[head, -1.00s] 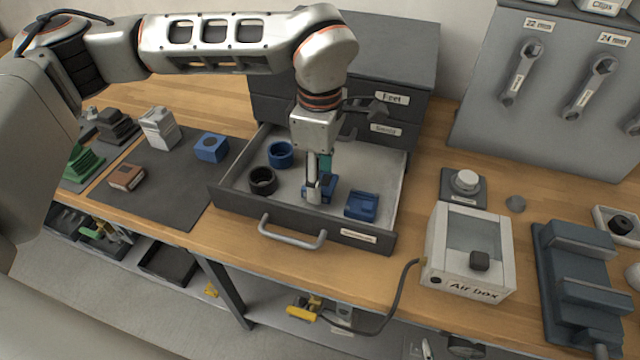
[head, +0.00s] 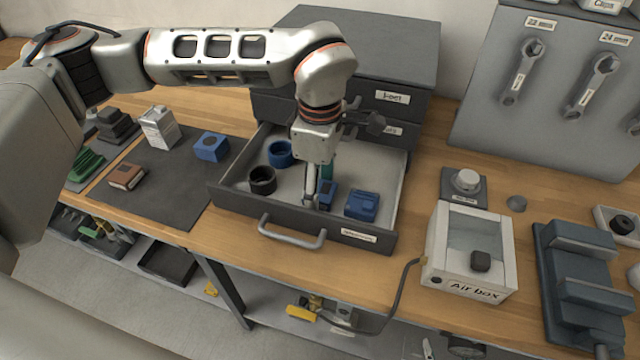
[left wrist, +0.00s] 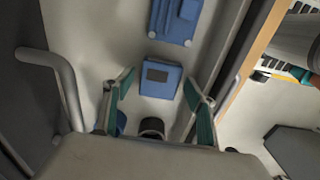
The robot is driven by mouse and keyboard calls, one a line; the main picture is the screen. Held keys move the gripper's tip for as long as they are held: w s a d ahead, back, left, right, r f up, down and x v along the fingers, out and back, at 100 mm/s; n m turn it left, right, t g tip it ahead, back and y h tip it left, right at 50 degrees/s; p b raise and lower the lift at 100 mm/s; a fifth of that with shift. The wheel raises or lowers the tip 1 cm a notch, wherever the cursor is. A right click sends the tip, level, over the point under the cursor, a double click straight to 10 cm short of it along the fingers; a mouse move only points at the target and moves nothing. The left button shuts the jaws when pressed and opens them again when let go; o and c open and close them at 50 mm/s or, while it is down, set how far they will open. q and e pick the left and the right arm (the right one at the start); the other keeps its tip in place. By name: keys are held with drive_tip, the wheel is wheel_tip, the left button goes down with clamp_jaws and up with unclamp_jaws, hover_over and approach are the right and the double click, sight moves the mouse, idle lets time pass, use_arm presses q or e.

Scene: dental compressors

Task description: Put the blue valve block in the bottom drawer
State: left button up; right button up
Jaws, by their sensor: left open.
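The lowest drawer (head: 231,195) of the dark cabinet is pulled open. A small blue block (head: 328,193) lies on its floor; the left wrist view shows its dark rectangular top mark (left wrist: 160,78). My left gripper (head: 317,196) reaches down into the drawer at this block. Its teal-padded fingers (left wrist: 162,88) are spread apart, with the block beyond and between their tips. A second, wider blue block (head: 362,204) lies to the right in the drawer. Another blue block with a round opening (head: 211,146) stands on the dark mat. I cannot tell which is the valve block. My right gripper is not in view.
A blue ring (head: 280,153) and a black ring (head: 262,180) also lie in the drawer. The drawer handle (head: 292,235) sticks out in front. A brown block (head: 126,177) and a white block (head: 159,128) are on the mat (head: 170,205). The air box (head: 466,285) stands right.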

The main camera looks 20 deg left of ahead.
sight(320, 190)
use_arm(q)
wheel_tip(320, 190, up, 12)
idle(0.5)
idle(0.4)
